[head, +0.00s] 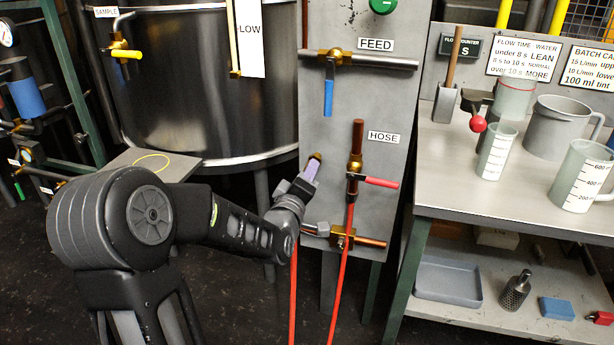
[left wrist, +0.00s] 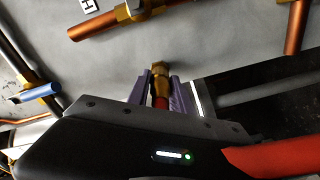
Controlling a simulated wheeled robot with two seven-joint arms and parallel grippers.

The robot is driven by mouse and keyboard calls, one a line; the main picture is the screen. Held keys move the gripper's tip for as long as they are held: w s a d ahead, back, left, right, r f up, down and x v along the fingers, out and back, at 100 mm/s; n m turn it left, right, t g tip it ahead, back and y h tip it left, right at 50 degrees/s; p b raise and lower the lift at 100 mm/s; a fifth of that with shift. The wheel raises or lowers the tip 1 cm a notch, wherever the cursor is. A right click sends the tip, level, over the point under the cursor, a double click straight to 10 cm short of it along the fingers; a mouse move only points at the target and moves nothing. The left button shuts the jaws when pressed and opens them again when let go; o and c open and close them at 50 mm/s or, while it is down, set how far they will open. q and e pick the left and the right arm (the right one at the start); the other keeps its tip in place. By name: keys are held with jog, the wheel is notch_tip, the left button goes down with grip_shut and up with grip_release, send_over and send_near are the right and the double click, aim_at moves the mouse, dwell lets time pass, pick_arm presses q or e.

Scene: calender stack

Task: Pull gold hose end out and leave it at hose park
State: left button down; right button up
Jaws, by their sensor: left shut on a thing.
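The gold hose end (head: 316,157) is in front of the grey panel, left of the HOSE label (head: 383,138). My left gripper (head: 308,172) is shut around it. In the left wrist view the gold hose end (left wrist: 160,72) sticks out past the purple finger pads (left wrist: 160,92), with red hose between them. Its tip shows no fitting around it, but I cannot tell its distance from the panel. A red hose (head: 293,290) hangs below the gripper. No thing is labelled hose park; a yellow ring (head: 152,155) marks the grey plate at left. My right gripper is not in view.
The HOSE valve has a red handle (head: 380,182) and copper pipes, right of my gripper. Above are the FEED pipe and its blue handle (head: 329,97). The dark tank (head: 210,90) stands behind left. The right bench (head: 450,180) holds jugs. The grey plate (head: 180,168) looks otherwise clear.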

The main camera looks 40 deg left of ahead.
pick_arm(q)
jog(key=shift+w+a, duration=0.2)
jog(key=shift+w, duration=0.35)
jog(key=c, duration=0.8)
grip_release()
jog(key=shift+o, duration=0.2)
jog(key=shift+s, duration=0.1)
jog(key=b+v, duration=0.1)
jog(key=v, duration=0.6)
jog(key=shift+b, duration=0.35)
jog(key=shift+r, duration=0.1)
